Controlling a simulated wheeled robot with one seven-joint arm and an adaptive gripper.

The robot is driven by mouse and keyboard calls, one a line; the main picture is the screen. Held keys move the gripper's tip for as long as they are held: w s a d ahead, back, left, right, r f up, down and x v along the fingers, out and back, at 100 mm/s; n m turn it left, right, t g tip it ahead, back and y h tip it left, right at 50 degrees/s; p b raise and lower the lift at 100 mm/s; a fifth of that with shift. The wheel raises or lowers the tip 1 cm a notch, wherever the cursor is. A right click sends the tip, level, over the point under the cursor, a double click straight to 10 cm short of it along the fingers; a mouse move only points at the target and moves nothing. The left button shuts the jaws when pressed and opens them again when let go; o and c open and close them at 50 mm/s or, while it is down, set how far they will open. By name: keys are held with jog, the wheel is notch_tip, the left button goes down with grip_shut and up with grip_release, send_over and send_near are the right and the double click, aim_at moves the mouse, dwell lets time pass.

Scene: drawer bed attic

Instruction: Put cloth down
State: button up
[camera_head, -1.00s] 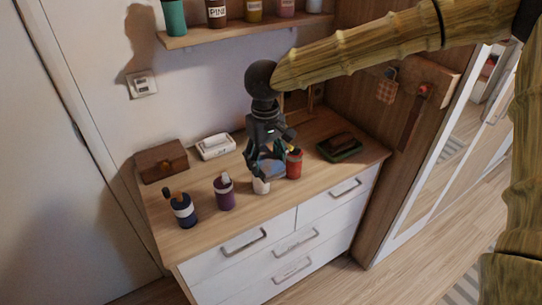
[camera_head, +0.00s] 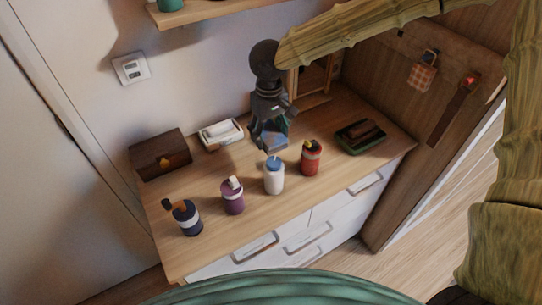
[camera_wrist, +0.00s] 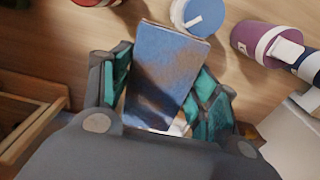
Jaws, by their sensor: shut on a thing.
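The cloth (camera_wrist: 165,75) is a flat, blue, folded rectangle between the teal-padded fingers of my gripper (camera_wrist: 163,100) in the wrist view. In the head view, my gripper (camera_head: 271,143) points down over the dresser top, shut on the cloth (camera_head: 275,142). The cloth's lower edge is near the dresser top (camera_head: 222,165); I cannot tell whether it touches. A white bottle with a blue cap (camera_head: 274,177) stands just in front of it, and this bottle also shows beyond the cloth in the wrist view (camera_wrist: 199,14).
Purple (camera_head: 232,196) and navy (camera_head: 187,218) bottles stand at front left, a red one (camera_head: 311,158) to the right. A brown box (camera_head: 160,154) and white tissue-like box (camera_head: 220,133) are behind left. A green tray with a brown item (camera_head: 361,137) is right; a wooden frame (camera_head: 313,78) stands behind.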

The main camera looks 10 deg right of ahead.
jog(key=f, duration=0.2)
jog(key=w+f, duration=0.1)
jog(key=f, duration=0.2)
jog(key=w+f, duration=0.1)
jog(key=f, duration=0.1)
jog(key=shift+f+p, duration=0.25)
jog(key=shift+p, duration=0.1)
jog(key=shift+c, duration=1.4)
jog(key=shift+s+f, duration=0.2)
jog(key=shift+s, duration=0.2)
notch_tip(320, 180, down, 4)
jog(key=shift+w+r+p, duration=0.15)
jog(key=shift+p, duration=0.2)
jog(key=shift+f, duration=0.5)
jog(key=shift+c, duration=1.2)
jog(key=o, duration=1.5)
jog(key=shift+f, duration=0.1)
jog(key=shift+o, duration=0.2)
jog(key=shift+r, duration=0.25)
